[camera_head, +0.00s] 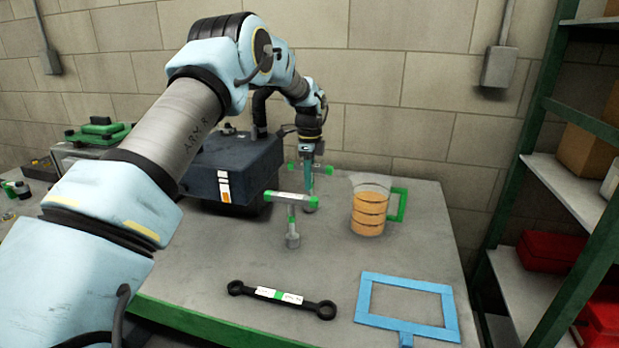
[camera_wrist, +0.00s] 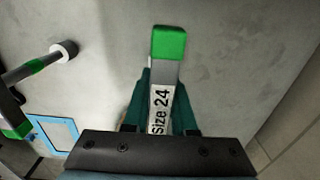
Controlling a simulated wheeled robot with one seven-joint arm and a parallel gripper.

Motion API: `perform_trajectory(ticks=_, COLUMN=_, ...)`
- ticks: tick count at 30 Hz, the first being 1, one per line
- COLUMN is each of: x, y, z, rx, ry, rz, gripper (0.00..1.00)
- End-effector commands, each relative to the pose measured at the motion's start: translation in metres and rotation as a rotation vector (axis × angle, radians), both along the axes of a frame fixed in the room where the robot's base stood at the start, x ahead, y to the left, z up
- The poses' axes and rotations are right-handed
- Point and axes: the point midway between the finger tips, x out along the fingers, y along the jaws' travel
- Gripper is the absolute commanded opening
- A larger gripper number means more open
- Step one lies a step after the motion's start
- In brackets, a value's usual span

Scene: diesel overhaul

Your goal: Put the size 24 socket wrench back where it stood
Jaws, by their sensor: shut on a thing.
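The size 24 socket wrench (camera_wrist: 160,100) is a T-handle wrench with green ends and a white "Size 24" label, readable in the wrist view. My gripper (camera_head: 308,172) is shut on its handle, and the wrench (camera_head: 311,204) hangs upright, socket down, beside the dark box. Whether its socket touches the bench top is unclear. My dark green fingers (camera_wrist: 162,112) show on both sides of the handle in the wrist view. A second T-handle wrench (camera_head: 292,220) stands upright on its socket nearer the front, and it also shows at the left of the wrist view (camera_wrist: 35,67).
A dark blue box (camera_head: 238,165) stands left of the held wrench, and a jug of orange liquid (camera_head: 369,212) with a green handle stands right. A black double-ended spanner (camera_head: 278,295) and a blue frame (camera_head: 450,318) lie in front. A green shelf rack (camera_head: 560,230) is at the right.

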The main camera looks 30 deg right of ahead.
Motion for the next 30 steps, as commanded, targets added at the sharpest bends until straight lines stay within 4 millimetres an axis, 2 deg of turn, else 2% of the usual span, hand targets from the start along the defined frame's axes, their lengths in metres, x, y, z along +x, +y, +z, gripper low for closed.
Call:
perform_trajectory(ticks=3, x=0.0003, y=-0.0001, z=-0.0041, rx=-0.001, ry=-0.001, rz=0.0, gripper=0.0)
perform_trajectory(ticks=4, x=0.0002, y=-0.0002, z=-0.0039, rx=-0.001, ry=-0.001, rz=0.0, gripper=0.26)
perform_trajectory(ticks=13, x=0.0001, y=-0.0001, z=-0.0036, rx=-0.001, ry=-0.001, rz=0.0, gripper=0.6)
perform_trajectory(ticks=18, x=0.0, y=-0.0001, z=-0.0038, rx=0.0, ry=0.0, rz=0.0, gripper=0.6)
perform_trajectory(ticks=27, x=-0.0001, y=0.0, z=-0.0042, rx=0.0, ry=0.0, rz=-0.001, gripper=0.92)
perform_trajectory(ticks=30, x=-0.0001, y=-0.0001, z=-0.004, rx=0.0, ry=0.0, rz=-0.001, gripper=0.95)
